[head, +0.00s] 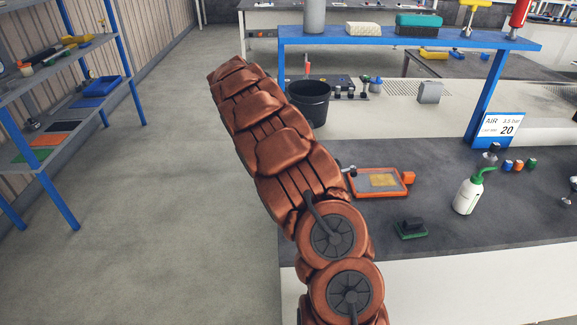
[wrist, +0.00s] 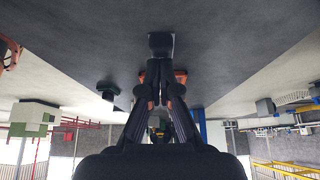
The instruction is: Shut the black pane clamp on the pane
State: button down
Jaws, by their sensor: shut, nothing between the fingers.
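An orange frame (head: 361,191) with a yellowish pane (head: 383,180) lies flat on the dark bench. A small dark lever with a pale knob (head: 348,171) sits at its left edge, close to my arm; it may be the black pane clamp, but I cannot tell whether it is open or shut. An orange block (head: 409,178) sits at the frame's right corner. In the wrist view, which is upside down, my gripper (wrist: 160,46) is shut and empty. Orange parts (wrist: 181,76), likely the frame, show behind the fingers, which hide the middle. The head view does not show the gripper.
A green block with a black top (head: 411,229) lies in front of the frame. A white bottle with a green nozzle (head: 467,194) stands to the right. A black bucket (head: 309,102) and a blue overhead shelf (head: 400,40) are behind. The bench front is clear.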

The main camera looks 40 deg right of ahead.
jog(key=shift+w+a+f+b, duration=0.15)
jog(key=shift+w+f+b, duration=0.1)
jog(key=shift+f+b, duration=0.3)
jog(key=b, duration=0.2)
jog(key=a+f+b, duration=0.1)
jog(key=b, duration=0.1)
jog(key=shift+w+f, duration=0.25)
jog(key=shift+f+b, duration=0.15)
jog(key=shift+b, duration=0.15)
notch_tip(320, 180, up, 5)
jog(key=shift+f, duration=0.1)
jog(key=w+a+r+p, duration=0.4)
jog(key=a+r, duration=0.1)
jog(key=r, duration=0.2)
jog(key=shift+w+a, duration=0.15)
jog(key=shift+a, duration=0.05)
jog(key=shift+f, duration=0.1)
